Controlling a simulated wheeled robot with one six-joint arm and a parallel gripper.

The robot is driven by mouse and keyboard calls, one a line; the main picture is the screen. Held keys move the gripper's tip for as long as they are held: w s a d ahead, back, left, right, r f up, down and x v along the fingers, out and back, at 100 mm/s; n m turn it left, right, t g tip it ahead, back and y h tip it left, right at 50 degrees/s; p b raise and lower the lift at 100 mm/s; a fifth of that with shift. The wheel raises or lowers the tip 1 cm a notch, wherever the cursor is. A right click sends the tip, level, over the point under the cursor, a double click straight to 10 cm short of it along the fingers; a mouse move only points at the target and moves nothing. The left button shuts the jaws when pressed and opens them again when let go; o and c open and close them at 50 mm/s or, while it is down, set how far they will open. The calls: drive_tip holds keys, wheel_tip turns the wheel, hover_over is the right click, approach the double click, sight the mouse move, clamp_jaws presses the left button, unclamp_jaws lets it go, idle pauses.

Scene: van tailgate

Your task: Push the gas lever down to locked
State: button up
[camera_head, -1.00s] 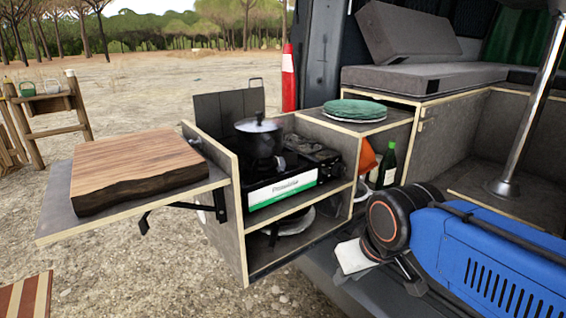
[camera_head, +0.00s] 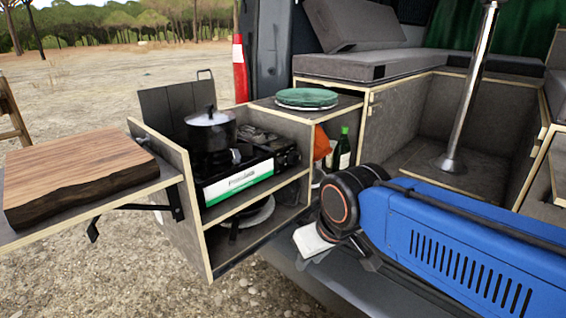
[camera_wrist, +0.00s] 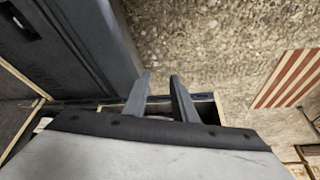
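The black camping stove (camera_head: 240,182) with a white and green front label sits on the upper shelf of the pull-out kitchen box. Its gas lever is too small to make out; the right end of the stove shows dark controls. My gripper (camera_wrist: 160,97) shows two dark fingers standing apart with nothing between them in the wrist view. In the head view the end of my blue arm is low and right of the stove, clear of it, and the fingers are not clearly visible there.
A lidded pot (camera_head: 210,135) stands on the stove's left side. A green plate stack (camera_head: 306,98) is on the box's right top. A thick cutting board (camera_head: 75,172) lies on the left side shelf. A bottle (camera_head: 342,150) stands behind my arm. A metal post (camera_head: 470,90) rises at right.

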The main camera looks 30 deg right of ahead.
clamp_jaws()
drive_tip(key=w+d+r+n+g, duration=0.2)
drive_tip(key=w+d+r+n, duration=0.2)
drive_tip(key=w+r, duration=0.6)
drive_tip(key=w+d+r+n+g+y, duration=0.1)
drive_tip(key=w+d+r+n+g, duration=0.1)
drive_tip(key=w+d+r+n, duration=0.2)
drive_tip(key=w+r+n, duration=0.3)
drive_tip(key=w+r, duration=0.4)
drive_tip(key=w, duration=0.5)
drive_tip(key=shift+d+r, duration=0.15)
drive_tip(key=shift+d, duration=0.05)
